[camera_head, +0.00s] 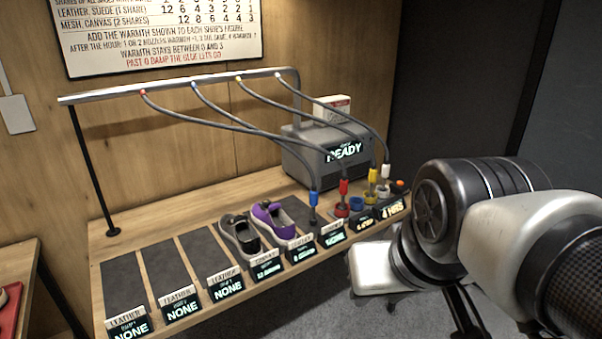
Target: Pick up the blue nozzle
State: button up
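The blue nozzle (314,199) is upright at the end of a grey hose, near the middle of the bench and just right of the purple shoe. Its dark lower tip is near the bench top; I cannot tell whether it touches. A red nozzle (343,187), a yellow nozzle (372,175) and a white nozzle (386,171) are in a row to its right. My arm fills the right side, with a white block-like part of it low in front of the bench, apart from the blue nozzle. I cannot make out any fingertips.
The wooden bench (115,255) holds dark mats with label stands along its front. A grey shoe (240,236) and a purple shoe (272,221) sit left of the nozzles. A grey machine (302,150) reading READY stands behind. Hoses droop from an overhead rail (215,83).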

aim_at(314, 193)
jog(key=i+l, duration=0.3)
jog(key=i, duration=0.2)
jog(key=i+l, duration=0.25)
jog(key=i, duration=0.25)
jog(key=i+l, duration=0.3)
jog(key=i, duration=0.2)
jog(key=i+l, duration=0.25)
jog(key=i, duration=0.25)
jog(key=l+z, duration=0.05)
